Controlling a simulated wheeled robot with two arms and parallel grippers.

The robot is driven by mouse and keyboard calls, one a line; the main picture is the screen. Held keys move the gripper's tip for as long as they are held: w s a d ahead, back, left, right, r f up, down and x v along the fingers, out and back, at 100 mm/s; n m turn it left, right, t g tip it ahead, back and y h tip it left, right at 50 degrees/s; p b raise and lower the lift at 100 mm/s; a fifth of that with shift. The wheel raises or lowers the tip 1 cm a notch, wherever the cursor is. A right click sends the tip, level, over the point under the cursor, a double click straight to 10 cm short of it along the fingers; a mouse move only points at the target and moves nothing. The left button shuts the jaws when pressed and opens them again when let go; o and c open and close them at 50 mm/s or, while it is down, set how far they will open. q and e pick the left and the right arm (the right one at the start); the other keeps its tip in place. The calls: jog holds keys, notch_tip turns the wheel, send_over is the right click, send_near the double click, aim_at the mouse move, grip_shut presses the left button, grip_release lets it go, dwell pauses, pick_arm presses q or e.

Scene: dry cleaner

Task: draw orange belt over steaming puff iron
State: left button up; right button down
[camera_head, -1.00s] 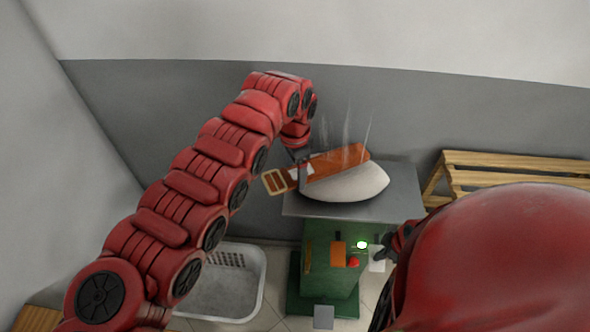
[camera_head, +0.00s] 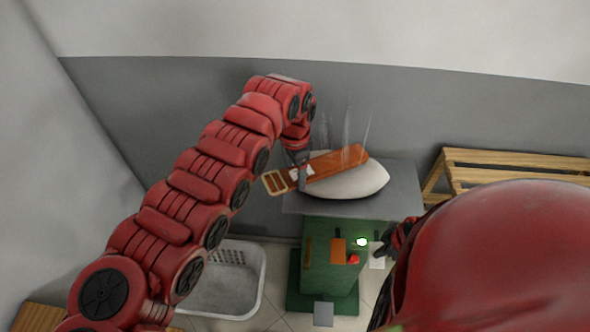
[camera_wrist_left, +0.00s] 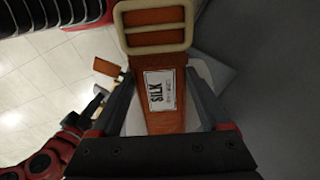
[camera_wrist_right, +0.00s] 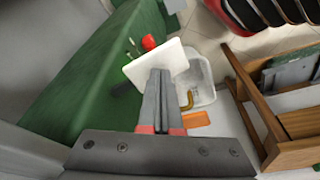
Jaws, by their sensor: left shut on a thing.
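The orange belt (camera_head: 335,163) lies across the white puff (camera_head: 350,183) of the steaming iron, its far end towards the right. Its pale square buckle (camera_head: 276,181) sticks out past the puff's left side. My left gripper (camera_head: 302,184) is shut on the belt near the buckle. Thin steam rises above the puff. My right gripper (camera_wrist_right: 160,75) looks shut, its fingers together before a white plate (camera_wrist_right: 155,66) by the green stand; contact is unclear.
The puff sits on a grey tabletop (camera_head: 400,195) over a green stand (camera_head: 318,275) with an orange panel, red knob (camera_head: 353,259) and lit green lamp (camera_head: 362,242). A white basket (camera_head: 225,285) stands left on the floor. A wooden rack (camera_head: 510,165) is at right.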

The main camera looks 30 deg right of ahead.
aim_at(284, 179)
pick_arm(q)
jog(key=shift+f, duration=0.3)
dwell(0.5)
jog(key=shift+a, duration=0.2)
jog(key=shift+w+a, duration=0.1)
jog(key=shift+a, duration=1.25)
jog(key=shift+d, duration=0.1)
jog(key=shift+d, duration=2.95)
